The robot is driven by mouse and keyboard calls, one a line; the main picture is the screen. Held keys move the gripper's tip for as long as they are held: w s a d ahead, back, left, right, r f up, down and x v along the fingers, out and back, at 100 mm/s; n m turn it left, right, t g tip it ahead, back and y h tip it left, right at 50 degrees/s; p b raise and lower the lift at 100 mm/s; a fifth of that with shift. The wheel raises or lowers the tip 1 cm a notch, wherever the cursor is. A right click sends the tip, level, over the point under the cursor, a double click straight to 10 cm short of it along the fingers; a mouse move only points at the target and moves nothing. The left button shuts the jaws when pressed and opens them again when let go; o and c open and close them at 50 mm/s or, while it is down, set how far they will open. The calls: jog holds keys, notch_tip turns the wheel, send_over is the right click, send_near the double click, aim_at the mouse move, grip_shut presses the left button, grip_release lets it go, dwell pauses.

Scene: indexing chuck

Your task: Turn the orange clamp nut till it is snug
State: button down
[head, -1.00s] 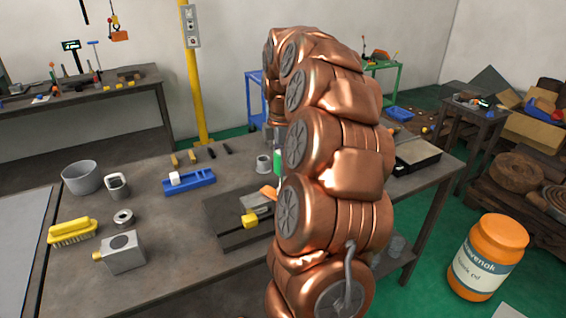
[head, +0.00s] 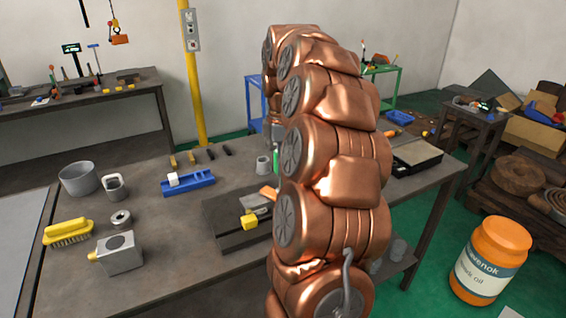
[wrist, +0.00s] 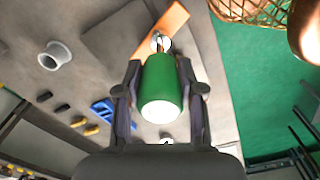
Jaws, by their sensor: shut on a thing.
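My gripper (wrist: 159,72) is shut on a green cylindrical handle (wrist: 162,82), with one finger on each side. A thin metal shaft and a small pale round part show beyond the handle. An orange flat piece (wrist: 173,22) lies behind them in the wrist view. In the head view an orange part (head: 268,193) shows beside a grey fixture (head: 257,203) with a yellow block (head: 249,221), on a dark plate (head: 226,240). A sliver of the green handle (head: 276,156) shows there. My copper arm hides the gripper and much of the fixture. Whether the orange part is the clamp nut, I cannot tell.
The bench (head: 165,235) holds a grey cup (head: 79,180), yellow brush (head: 68,233), metal block (head: 120,256), ring (head: 120,219), and blue tray (head: 190,186). A grey flanged sleeve (wrist: 54,56) stands near the plate. An orange bottle (head: 490,262) is on the floor at right.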

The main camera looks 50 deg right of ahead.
jog(key=shift+m+b, duration=0.8)
jog(key=shift+m, duration=0.3)
jog(key=shift+m+b, duration=0.3)
jog(key=shift+m, duration=0.3)
